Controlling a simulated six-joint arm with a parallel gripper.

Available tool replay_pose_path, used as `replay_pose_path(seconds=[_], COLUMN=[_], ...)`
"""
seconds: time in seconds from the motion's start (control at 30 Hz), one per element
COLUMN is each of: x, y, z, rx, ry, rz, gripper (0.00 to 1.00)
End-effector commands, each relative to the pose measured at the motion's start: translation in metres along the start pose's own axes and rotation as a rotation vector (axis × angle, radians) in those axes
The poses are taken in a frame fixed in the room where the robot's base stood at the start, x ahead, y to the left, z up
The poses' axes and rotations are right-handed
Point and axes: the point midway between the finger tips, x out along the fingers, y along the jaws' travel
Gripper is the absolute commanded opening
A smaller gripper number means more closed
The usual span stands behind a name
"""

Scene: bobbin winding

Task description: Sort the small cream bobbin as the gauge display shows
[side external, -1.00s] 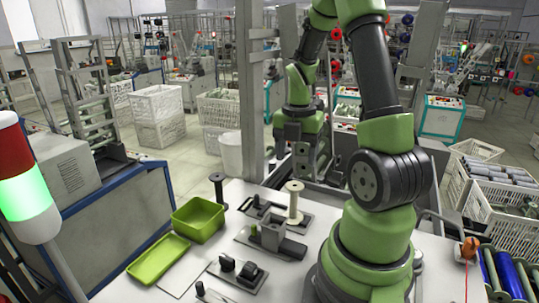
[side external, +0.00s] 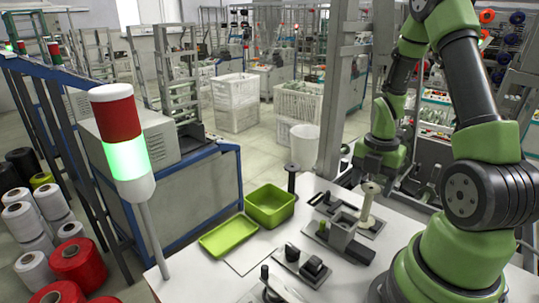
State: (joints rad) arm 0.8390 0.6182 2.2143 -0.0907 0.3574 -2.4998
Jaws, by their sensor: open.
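A cream bobbin (side external: 367,206) stands upright on a dark plate at the back of the white table, with its upper flange clear in view. My gripper (side external: 377,170) hangs open and empty behind and above this bobbin in the picture, apart from it as far as I can tell. Its fingertips are small and dark. A grey block fixture (side external: 343,226) stands on a dark base in front of the bobbin. I cannot make out a gauge display or reading. A deep green bin (side external: 270,216) and a shallow green tray (side external: 229,236) stand at the table's left.
A black spool (side external: 292,180) stands upright behind the green bin. Dark small fixtures (side external: 303,264) sit near the table front. A signal lamp (side external: 124,145) glows green at the left. Red and white yarn cones (side external: 77,262) stand lower left.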

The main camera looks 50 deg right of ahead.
Motion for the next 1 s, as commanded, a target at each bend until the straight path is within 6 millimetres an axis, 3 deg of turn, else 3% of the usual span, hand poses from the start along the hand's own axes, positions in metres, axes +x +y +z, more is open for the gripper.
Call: replay_pose_path(seconds=[0.2, 0.33, 0.57, 1.0], x=[0.007, 0.006, 0.004, -0.024], y=[0.0, 0.0, 0.0, 0.001], z=[0.0, 0.0, 0.0, 0.001], rx=[0.001, 0.001, 0.0, 0.0], ry=[0.0, 0.0, -0.001, -0.003], rz=[0.0, 0.0, 0.001, 0.002], gripper=[0.62, 0.33, 0.3, 0.3])
